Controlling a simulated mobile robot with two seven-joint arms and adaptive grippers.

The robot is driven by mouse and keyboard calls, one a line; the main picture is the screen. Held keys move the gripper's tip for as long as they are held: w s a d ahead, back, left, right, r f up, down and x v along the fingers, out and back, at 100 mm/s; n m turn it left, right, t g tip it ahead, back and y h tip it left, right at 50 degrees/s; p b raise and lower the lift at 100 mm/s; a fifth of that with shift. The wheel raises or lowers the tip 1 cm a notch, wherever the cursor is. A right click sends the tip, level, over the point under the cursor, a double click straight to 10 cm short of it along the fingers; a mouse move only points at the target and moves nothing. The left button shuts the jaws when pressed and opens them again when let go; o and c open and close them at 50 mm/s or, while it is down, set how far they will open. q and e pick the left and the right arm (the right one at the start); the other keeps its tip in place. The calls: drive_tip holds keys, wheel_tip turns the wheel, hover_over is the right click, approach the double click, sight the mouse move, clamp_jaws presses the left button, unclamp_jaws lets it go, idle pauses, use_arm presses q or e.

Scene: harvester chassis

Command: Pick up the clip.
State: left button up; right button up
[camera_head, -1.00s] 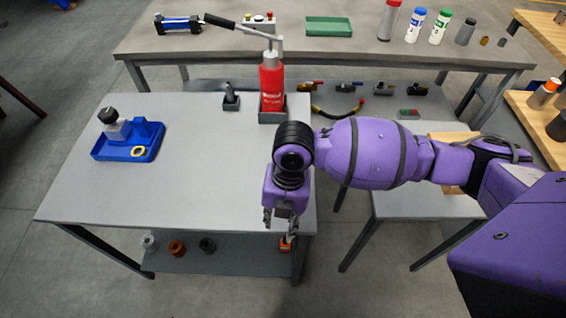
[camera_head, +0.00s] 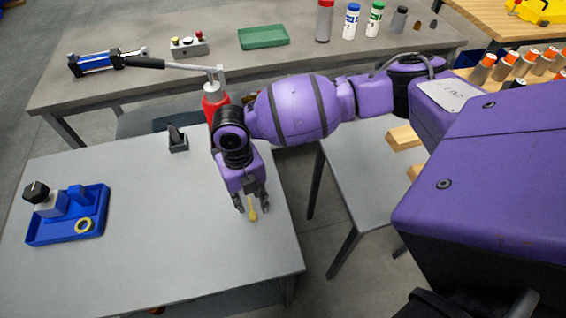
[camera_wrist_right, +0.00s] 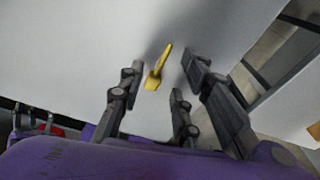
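A small yellow piece, which I take to be the clip (camera_head: 252,214), is near the right part of the grey table (camera_head: 150,200). In the right wrist view the clip (camera_wrist_right: 157,70) appears as a slim bar with a thicker near end, between the spread fingers. My right gripper (camera_head: 253,204) points down over the table, its dark fingers on both sides of the clip. In the right wrist view the gripper (camera_wrist_right: 163,88) is open, with a visible gap between each finger and the clip. I cannot tell the exact height of the fingertips. My left gripper is out of view.
The table's middle is clear.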

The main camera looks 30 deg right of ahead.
drive_tip(key=shift+s+f, duration=0.1)
drive_tip(key=shift+f, duration=0.75)
clamp_jaws()
drive_tip(key=shift+r, duration=0.1)
